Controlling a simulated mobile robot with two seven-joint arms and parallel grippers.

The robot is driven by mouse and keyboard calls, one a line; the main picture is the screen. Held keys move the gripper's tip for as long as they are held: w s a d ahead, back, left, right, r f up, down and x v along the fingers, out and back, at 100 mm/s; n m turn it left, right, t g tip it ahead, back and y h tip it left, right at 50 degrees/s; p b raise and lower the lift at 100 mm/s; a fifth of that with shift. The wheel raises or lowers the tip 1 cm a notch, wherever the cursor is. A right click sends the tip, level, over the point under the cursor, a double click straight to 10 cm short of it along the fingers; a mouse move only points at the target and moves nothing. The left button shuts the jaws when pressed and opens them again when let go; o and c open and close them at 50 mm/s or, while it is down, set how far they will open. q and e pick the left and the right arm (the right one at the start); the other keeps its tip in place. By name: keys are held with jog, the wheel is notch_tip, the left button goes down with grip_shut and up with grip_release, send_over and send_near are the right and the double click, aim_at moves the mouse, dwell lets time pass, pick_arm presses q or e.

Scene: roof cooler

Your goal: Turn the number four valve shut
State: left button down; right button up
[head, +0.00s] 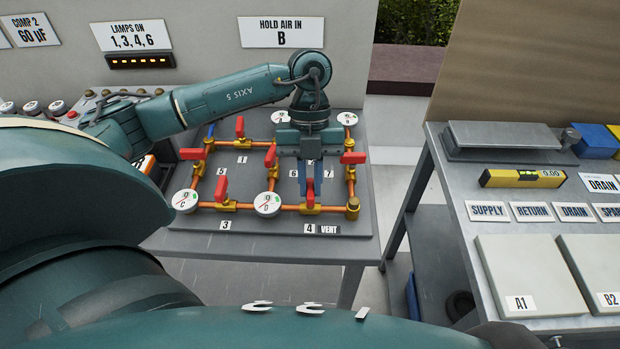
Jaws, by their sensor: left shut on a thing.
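The number four valve (312,208) sits on the front copper pipe of the valve board, above the label 4 (309,229) and beside the VENT label. Its red handle stands up from the brass body, partly hidden by my fingers. My left gripper (310,187) reaches down from above and is shut on this handle. The valve's exact handle angle is hard to tell behind the fingers. My right gripper is not in view.
Valve three's red handle (222,188) and gauge D (267,204) stand left of the gripper; another red handle (353,158) is close on its right. A gap separates this table from the right-hand bench (452,215).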

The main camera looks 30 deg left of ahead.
pick_arm(q)
jog(key=c, duration=1.4)
grip_release()
jog(key=shift+c, duration=0.2)
jog(key=v, duration=1.3)
